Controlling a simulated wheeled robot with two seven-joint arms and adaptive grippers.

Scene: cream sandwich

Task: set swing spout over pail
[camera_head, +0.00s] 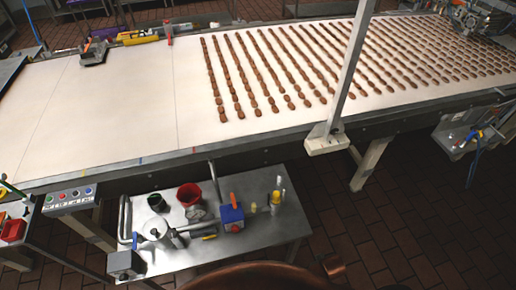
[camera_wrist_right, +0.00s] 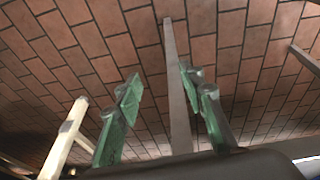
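A red pail (camera_head: 188,195) stands open end up on a small steel side table (camera_head: 270,240) in the head view. Bent grey pipes (camera_head: 125,218) stand at that table's left end, and a grey tube (camera_head: 214,178) rises near its back edge. I cannot tell which of these is the swing spout. My right gripper (camera_wrist_right: 160,82) shows in the right wrist view with its green fingers spread and floor tiles seen between them. It appears empty and away from the pail. My left gripper is not in view.
The side table also holds a dark pot (camera_head: 157,202), a blue and red box (camera_head: 231,215) and small yellow items. A long white conveyor (camera_head: 120,110) with rows of brown pieces lies behind. A grey post (camera_head: 350,70) crosses it. Brown tiled floor (camera_head: 400,230) is clear at right.

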